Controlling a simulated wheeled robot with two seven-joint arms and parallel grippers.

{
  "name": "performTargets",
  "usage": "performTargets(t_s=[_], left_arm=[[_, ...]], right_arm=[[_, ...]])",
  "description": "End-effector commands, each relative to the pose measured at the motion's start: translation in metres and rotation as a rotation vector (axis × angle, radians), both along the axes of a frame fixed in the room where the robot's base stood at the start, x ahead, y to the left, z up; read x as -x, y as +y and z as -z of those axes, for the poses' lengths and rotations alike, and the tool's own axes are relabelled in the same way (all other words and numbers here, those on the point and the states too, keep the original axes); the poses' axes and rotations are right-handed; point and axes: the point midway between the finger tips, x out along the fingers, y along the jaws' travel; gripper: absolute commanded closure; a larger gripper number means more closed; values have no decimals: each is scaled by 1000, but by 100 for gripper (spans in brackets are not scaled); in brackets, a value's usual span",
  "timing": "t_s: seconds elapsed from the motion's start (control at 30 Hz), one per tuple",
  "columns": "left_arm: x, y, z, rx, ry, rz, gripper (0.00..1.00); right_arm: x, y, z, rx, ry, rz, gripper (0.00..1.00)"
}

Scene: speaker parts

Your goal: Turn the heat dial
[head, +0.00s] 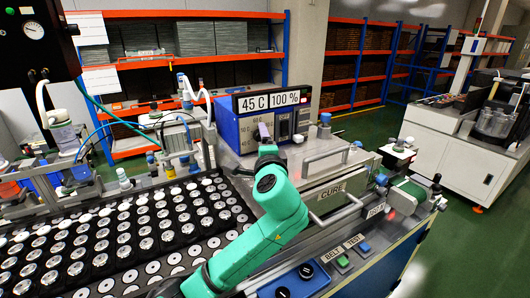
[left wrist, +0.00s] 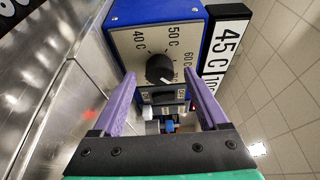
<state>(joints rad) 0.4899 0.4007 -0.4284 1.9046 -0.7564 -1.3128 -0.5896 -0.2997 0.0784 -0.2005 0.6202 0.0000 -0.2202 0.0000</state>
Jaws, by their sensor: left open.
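The heat dial is a round black knob (left wrist: 160,68) on a beige panel marked 40 C, 50 C and 60 C, in the left wrist view. A small white mark shows near its lower edge. The panel is on the front of a blue box (head: 226,128), where my gripper partly covers it in the head view. My left gripper (left wrist: 160,76) has its two purple fingers spread. The knob appears between the fingertips with gaps on both sides; contact is not visible. My left gripper (head: 264,133) also shows close before the box in the head view. My right gripper is not in view.
A sign reading 45 C and 100 % (head: 272,101) tops the box. Right of it stands a metal unit labelled CURE (head: 330,190). A tray of black and silver speaker parts (head: 110,235) fills the left. Switches labelled BELT and TEST (head: 343,262) sit at the front.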

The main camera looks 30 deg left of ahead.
Motion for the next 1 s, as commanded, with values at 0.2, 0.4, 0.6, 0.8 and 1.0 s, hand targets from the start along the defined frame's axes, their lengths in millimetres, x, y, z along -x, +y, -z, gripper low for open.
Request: performTargets(t_s=[0.2, 0.4, 0.6, 0.8, 1.0], left_arm=[[38, -29, 5, 3, -2, 5, 24], [77, -59, 4, 3, -1, 5, 24], [104, -79, 2, 2, 0, 2, 24], [110, -83, 0, 1, 0, 0, 24], [110, -82, 0, 1, 0, -1, 24]], right_arm=[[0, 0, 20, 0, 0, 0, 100], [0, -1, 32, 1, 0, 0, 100], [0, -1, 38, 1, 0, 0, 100], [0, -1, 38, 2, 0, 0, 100], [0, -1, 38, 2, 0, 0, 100]])
